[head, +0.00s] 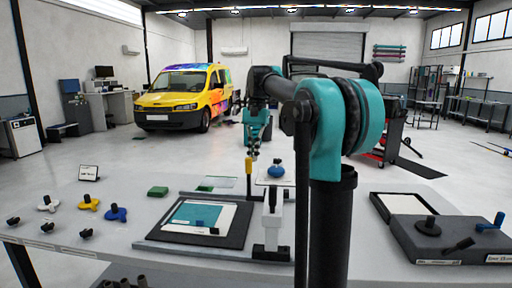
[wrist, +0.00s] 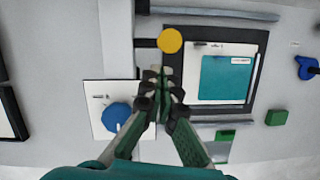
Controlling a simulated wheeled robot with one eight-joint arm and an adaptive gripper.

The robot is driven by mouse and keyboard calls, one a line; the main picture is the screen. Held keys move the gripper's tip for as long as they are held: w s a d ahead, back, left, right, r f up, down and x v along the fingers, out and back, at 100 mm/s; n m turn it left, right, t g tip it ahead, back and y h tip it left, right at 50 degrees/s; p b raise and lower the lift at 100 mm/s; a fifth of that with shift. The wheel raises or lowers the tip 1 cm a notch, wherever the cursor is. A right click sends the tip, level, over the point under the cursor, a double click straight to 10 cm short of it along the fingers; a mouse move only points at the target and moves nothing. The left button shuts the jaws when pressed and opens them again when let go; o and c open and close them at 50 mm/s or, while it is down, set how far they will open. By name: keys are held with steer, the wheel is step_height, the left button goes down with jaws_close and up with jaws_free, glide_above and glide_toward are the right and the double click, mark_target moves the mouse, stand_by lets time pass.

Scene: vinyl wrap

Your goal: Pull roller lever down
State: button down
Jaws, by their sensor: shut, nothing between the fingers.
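The roller lever shows as a yellow knob (head: 248,165) on an upright stem beside the white and black post (head: 272,230) at the mat's right edge. In the wrist view the yellow knob (wrist: 170,40) is a round disc seen end-on, just beyond my fingertips. My gripper (head: 253,152) points down behind and just above the knob in the head view. In the wrist view its fingers (wrist: 161,78) are together and empty. I cannot tell whether they touch the knob. My arm covers part of the bench right of the post.
A black-framed mat (head: 240,238) holds a white sheet with a teal panel (head: 195,215). A blue knob (head: 276,171) stands on a white plate behind the post. A green block (head: 158,191) and several coloured knobs lie left. A dark case (head: 440,240) stands right.

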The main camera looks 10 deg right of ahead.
steer(key=shift+s+a, duration=0.3)
steer(key=shift+s, duration=0.25)
steer(key=shift+s, duration=0.1)
